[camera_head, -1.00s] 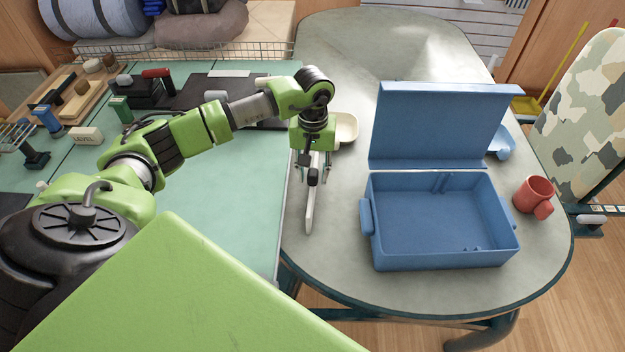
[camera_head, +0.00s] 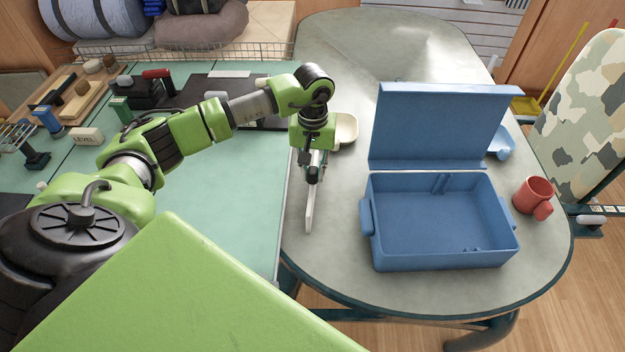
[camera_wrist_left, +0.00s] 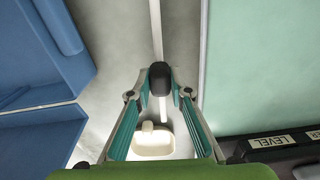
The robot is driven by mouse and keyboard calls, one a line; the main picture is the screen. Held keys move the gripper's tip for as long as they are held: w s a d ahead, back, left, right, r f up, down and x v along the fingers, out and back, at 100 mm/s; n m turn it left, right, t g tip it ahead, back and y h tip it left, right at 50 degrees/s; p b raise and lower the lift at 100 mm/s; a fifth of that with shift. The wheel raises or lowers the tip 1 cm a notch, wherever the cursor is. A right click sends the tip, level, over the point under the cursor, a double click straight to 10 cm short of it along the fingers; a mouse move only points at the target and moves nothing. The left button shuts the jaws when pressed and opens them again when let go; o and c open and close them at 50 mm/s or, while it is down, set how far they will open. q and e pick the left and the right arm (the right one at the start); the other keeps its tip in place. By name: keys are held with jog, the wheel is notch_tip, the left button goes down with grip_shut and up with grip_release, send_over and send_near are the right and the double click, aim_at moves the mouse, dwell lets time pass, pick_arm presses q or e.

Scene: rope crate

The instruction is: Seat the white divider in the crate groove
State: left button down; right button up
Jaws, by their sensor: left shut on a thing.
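The white divider (camera_head: 309,208) is a thin strip on the grey table, left of the crate, and seems to stand on edge. My left gripper (camera_head: 313,176) is shut on it, pointing down, and hides its middle. In the left wrist view the closed fingertips (camera_wrist_left: 160,77) cover part of the divider (camera_wrist_left: 156,28). The blue crate (camera_head: 372,240) is empty, with its lid (camera_head: 440,125) raised at the back. Small ribs show inside on its back wall and near its front wall. The crate also shows at the left of the wrist view (camera_wrist_left: 30,60). My right gripper is not in view.
A cream dish (camera_head: 346,130) stands just behind my left gripper. A red mug (camera_head: 534,194) and a light blue item (camera_head: 500,143) are right of the crate. The green bench (camera_head: 235,190) with tools is at left. Table is bare between divider and crate.

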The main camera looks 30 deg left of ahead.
pick_arm(q)
jog(key=shift+r, duration=0.55)
jog(key=shift+r, duration=0.1)
jog(key=shift+r+p, duration=1.45)
jog(key=shift+r, duration=0.9)
